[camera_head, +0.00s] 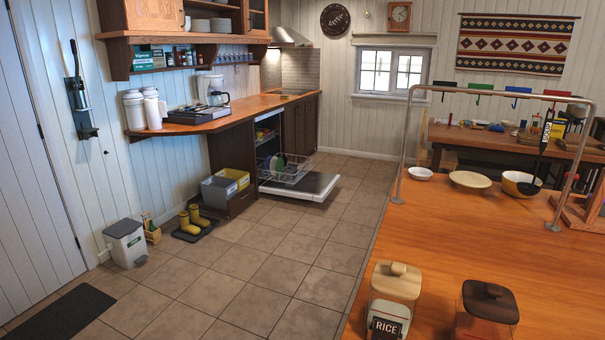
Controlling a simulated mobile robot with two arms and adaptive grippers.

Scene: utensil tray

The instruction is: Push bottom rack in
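The dishwasher (266,132) stands open under the wooden counter, in the middle distance left of centre. Its door (312,187) is folded down over the floor. An upper rack (264,136) shows inside the dishwasher. The small details of the racks are hard to make out at this distance. Neither of my grippers is in the picture.
Tiled floor (265,232) lies clear up to the dishwasher. Grey and yellow bins (218,194), yellow boots (195,219) and a white pedal bin (126,243) stand along the left. A wooden table (455,235) with jars and bowls fills the right.

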